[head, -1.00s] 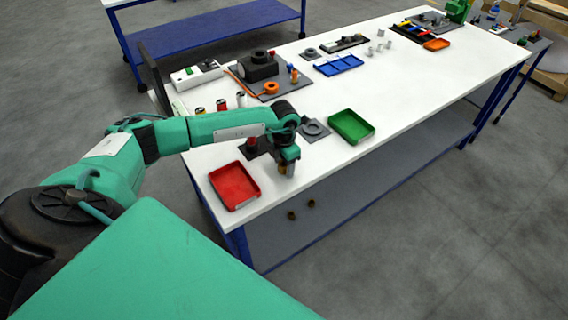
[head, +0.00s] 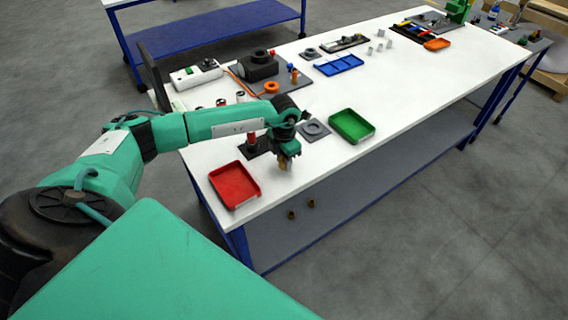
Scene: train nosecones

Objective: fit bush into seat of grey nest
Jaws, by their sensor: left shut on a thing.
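My left gripper (head: 285,163) points down over the front part of the white table, between the red tray and the grey nest. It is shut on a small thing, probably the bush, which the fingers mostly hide. The grey nest (head: 314,129) is a flat grey square plate with a raised ring and a round seat in its middle. It lies just behind and to the right of the gripper, apart from it. My right gripper is not in view.
A red tray (head: 235,185) lies front left and a green tray (head: 351,126) right of the nest. A dark plate with a red post (head: 252,139) stands behind the gripper. The table's front edge is close.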

